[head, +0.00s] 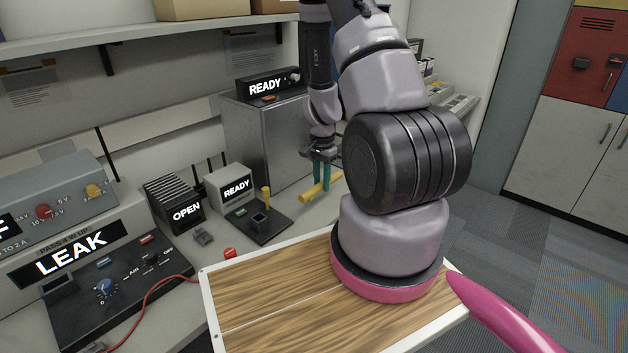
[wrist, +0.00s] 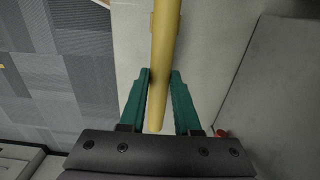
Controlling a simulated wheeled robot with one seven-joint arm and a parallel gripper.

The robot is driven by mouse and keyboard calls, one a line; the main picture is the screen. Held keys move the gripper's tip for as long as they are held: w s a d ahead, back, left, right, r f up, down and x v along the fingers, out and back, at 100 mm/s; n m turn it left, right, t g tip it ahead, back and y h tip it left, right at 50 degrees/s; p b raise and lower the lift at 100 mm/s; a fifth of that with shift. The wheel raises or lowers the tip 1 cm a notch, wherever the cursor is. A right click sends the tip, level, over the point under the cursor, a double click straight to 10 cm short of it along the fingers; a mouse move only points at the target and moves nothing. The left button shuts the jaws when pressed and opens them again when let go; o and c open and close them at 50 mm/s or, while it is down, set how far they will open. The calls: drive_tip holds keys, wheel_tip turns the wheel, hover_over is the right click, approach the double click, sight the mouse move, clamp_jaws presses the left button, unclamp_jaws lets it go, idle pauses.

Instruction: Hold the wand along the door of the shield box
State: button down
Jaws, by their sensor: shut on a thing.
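The wand is a yellow rod (head: 311,193), held low over the grey bench in front of the shield box. My gripper (head: 321,187) is shut on it with green fingers. In the wrist view the wand (wrist: 166,38) runs up the picture between the two fingertips (wrist: 160,82). The shield box (head: 262,142) is a grey metal box standing at the back of the bench, with a READY display (head: 265,88) on top. A grey flat face (wrist: 282,90), likely the box, lies right of the wand in the wrist view, with a gap between. Door edges are not clear.
A black pad (head: 262,226) with a yellow-topped post, a small READY unit (head: 230,186) and an OPEN unit (head: 178,204) stand left of the wand. A LEAK console (head: 70,255) is at far left. A wooden white-rimmed board (head: 270,298) lies in front.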

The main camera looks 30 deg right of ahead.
drive_tip(key=shift+w+a, duration=0.55)
drive_tip(key=shift+w, duration=0.8)
drive_tip(key=shift+w+a, duration=0.6)
drive_tip(key=shift+w, duration=0.8)
drive_tip(key=shift+w+a, duration=0.55)
drive_tip(key=shift+w, duration=0.8)
drive_tip(key=shift+s, duration=0.1)
drive_tip(key=shift+s+d+r, duration=0.35)
drive_tip(key=shift+s+d, duration=0.15)
drive_tip(key=shift+s, duration=0.7)
drive_tip(key=shift+s+d+r, duration=0.3)
drive_tip(key=shift+s+d, duration=0.2)
drive_tip(key=shift+s, duration=0.75)
drive_tip(key=shift+s+d+r, duration=0.35)
drive_tip(key=shift+s+d, duration=0.15)
drive_tip(key=shift+s, duration=0.7)
